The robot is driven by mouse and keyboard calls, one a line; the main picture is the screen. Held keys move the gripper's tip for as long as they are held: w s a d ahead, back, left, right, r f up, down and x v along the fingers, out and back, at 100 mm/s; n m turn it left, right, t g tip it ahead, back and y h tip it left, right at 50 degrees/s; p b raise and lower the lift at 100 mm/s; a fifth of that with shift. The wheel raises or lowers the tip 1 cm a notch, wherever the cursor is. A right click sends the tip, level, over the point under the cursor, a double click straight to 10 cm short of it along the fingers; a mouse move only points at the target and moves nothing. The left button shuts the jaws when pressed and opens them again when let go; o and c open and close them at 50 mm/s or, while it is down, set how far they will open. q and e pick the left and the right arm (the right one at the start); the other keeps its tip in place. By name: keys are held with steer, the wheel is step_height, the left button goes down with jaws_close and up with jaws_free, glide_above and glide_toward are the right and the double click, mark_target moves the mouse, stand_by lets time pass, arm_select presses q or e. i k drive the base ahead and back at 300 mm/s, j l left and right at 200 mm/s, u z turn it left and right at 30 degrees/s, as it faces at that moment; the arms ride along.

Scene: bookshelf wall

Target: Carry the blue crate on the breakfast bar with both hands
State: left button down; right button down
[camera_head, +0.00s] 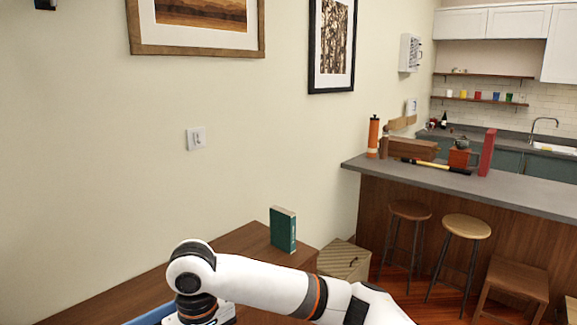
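A blue edge (152,315), which may be part of the blue crate, shows at the bottom of the head view beside my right arm's wrist. The rest of it is cut off by the frame. My white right arm comes in from the lower right and bends down at the wrist, close to the blue edge. The fingers of my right gripper are below the frame, so any grip is hidden. My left arm and gripper are not in view. The breakfast bar (526,194) has a grey top and wooden front and stands at the right.
A green book (283,229) stands upright on a wooden cabinet (245,240). On the bar are an orange cylinder (373,137), a wooden box (413,149) and a red upright item (487,152). Stools (466,226) stand before it. A woven box (343,258) sits beside the cabinet.

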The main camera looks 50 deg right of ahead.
mark_target(422, 172)
steer(key=l+z, duration=0.1)
steer(key=z, duration=2.15)
steer(key=i, duration=4.4)
steer(key=l+z, duration=0.05)
steer(key=l, duration=0.05)
